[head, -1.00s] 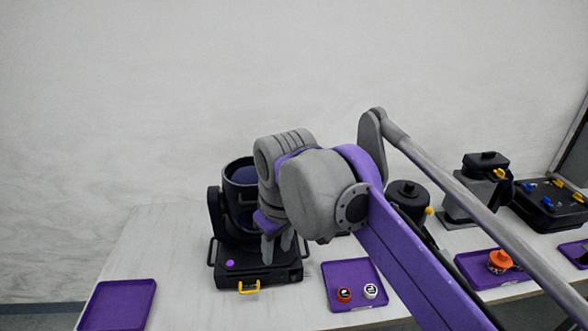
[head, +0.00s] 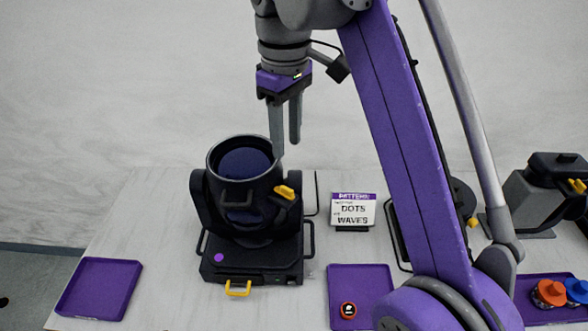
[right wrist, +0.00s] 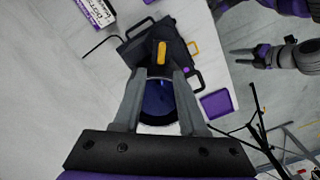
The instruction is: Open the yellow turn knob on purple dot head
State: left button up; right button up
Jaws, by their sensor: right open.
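The purple dot head is a black moving-head lamp (head: 243,207) with a purple dot (head: 219,257) on its base, at the centre left of the head view. Its yellow turn knob (head: 285,191) is on the right side of the lamp's yoke. My right gripper (head: 286,148) points down, open and empty, above the knob and apart from it. In the right wrist view the knob (right wrist: 162,52) lies just beyond and between the open fingertips (right wrist: 160,72). My left gripper (right wrist: 235,57) shows at the upper right of that view, its fingers apart and empty.
A yellow handle (head: 238,288) is on the lamp base's front. A sign (head: 353,209) stands behind. Orange and blue knobs lie in a tray farther right.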

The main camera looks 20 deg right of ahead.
aim_at(287, 188)
jog(key=f+b, duration=0.1)
jog(key=f, duration=0.3)
jog(key=f+b, duration=0.2)
jog(key=f, duration=0.3)
jog(key=shift+s+a+f, duration=0.1)
jog(key=shift+s+f, duration=0.1)
jog(key=shift+f+b, duration=0.35)
jog(key=shift+f, duration=0.25)
grip_shut()
